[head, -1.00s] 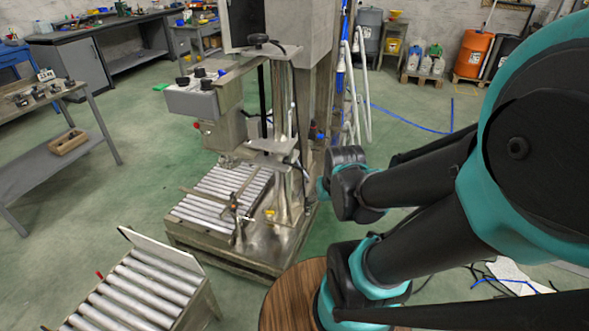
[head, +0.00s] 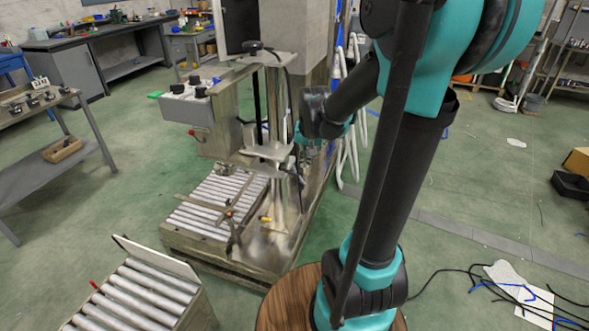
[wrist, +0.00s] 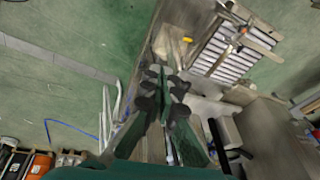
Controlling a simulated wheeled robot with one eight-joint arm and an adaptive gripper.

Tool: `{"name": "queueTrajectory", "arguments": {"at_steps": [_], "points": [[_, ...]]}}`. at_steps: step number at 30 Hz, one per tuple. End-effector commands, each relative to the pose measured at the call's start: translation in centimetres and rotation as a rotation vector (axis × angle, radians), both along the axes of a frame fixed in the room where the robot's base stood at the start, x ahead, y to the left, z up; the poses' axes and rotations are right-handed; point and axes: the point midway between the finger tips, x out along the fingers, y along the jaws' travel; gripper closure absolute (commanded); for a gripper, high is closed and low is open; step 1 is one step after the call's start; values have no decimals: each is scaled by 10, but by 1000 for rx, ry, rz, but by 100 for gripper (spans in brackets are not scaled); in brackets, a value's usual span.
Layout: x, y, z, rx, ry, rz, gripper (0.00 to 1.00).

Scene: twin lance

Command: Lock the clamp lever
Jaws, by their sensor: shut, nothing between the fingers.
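The machine (head: 285,190) stands at the centre of the head view, with a roller bed (head: 210,200) at its foot. A thin upright clamp with a small orange part (head: 229,212) stands at the bed's near side; it also shows in the wrist view (wrist: 238,36). A small yellow-ended piece (head: 265,218) lies on the plate beside it, also in the wrist view (wrist: 187,40). I cannot tell which of these is the clamp lever. My gripper (wrist: 165,72) is shut and empty, apart from both. In the head view it is beside the machine's column, partly hidden.
A second roller stand (head: 140,290) is at the front left. A round wooden top (head: 280,305) is below my arm. White hoses (head: 350,150) hang behind the column. A grey control box (head: 188,105) juts out left. Loose cables (head: 500,290) lie on the floor at right.

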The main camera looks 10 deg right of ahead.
Motion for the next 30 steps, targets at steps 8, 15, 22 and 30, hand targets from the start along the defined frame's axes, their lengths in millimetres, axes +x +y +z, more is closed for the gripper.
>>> {"name": "queueTrajectory", "arguments": {"at_steps": [8, 15, 22, 30], "points": [[74, 6, 12, 43, 38, -138, 100], [93, 8, 14, 55, 51, -180, 100], [94, 8, 14, 55, 51, -182, 100], [96, 9, 4, 55, 51, -181, 100]]}}
